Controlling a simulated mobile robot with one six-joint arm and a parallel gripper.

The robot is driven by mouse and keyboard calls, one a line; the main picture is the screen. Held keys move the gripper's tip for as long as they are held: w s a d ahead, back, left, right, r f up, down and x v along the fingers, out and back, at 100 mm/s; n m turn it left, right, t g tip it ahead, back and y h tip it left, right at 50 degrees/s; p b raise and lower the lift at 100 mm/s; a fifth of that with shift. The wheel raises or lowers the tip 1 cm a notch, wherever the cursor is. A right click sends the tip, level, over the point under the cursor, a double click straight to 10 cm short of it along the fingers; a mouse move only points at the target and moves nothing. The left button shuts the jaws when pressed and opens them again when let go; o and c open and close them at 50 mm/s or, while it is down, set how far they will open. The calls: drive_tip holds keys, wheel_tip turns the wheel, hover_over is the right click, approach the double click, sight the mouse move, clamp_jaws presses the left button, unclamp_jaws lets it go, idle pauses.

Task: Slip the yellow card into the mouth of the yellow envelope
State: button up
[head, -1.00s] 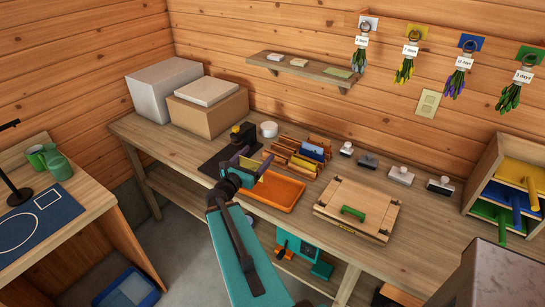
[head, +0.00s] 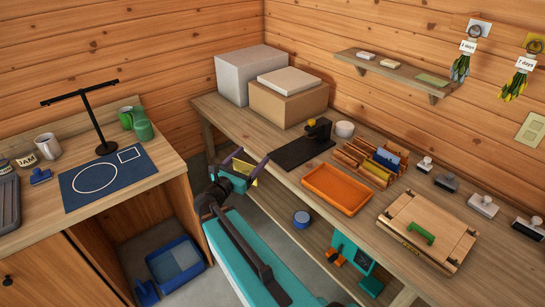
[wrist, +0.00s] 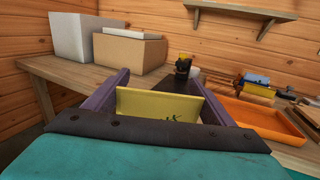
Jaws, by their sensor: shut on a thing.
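My gripper (head: 247,160) is shut on a yellow card (head: 243,167), held in the air by the front edge of the workbench. In the wrist view the card (wrist: 150,103) lies flat-faced between the two purple fingers, with a dark mark near its lower edge. A yellow piece (head: 375,173), which looks like the yellow envelope, stands in the wooden rack (head: 352,152) beside a blue one (head: 387,160). The rack is to the right of my gripper. Whether the envelope's mouth is open cannot be told.
An orange tray (head: 337,189) and a black stand (head: 302,152) lie between my gripper and the rack. A wooden press (head: 455,222) with a green handle is further right. On the left, a desk has a blue mat (head: 130,190) and a black lamp-like stand (head: 106,147).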

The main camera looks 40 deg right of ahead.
drive_tip(key=w+a+n+t+y+b, duration=0.1)
drive_tip(key=a+t, duration=0.1)
drive_tip(key=a, duration=1.2)
drive_tip(key=w+a+f+n+t+y+b, duration=0.1)
drive_tip(key=w+a+n+t+b, duration=0.1)
drive_tip(key=a, duration=1.3)
drive_tip(key=shift+w+a+f+n+y, duration=0.15)
drive_tip(key=shift+w+a+n+y, duration=0.15)
drive_tip(key=shift+y, duration=0.1)
drive_tip(key=shift+s, duration=0.1)
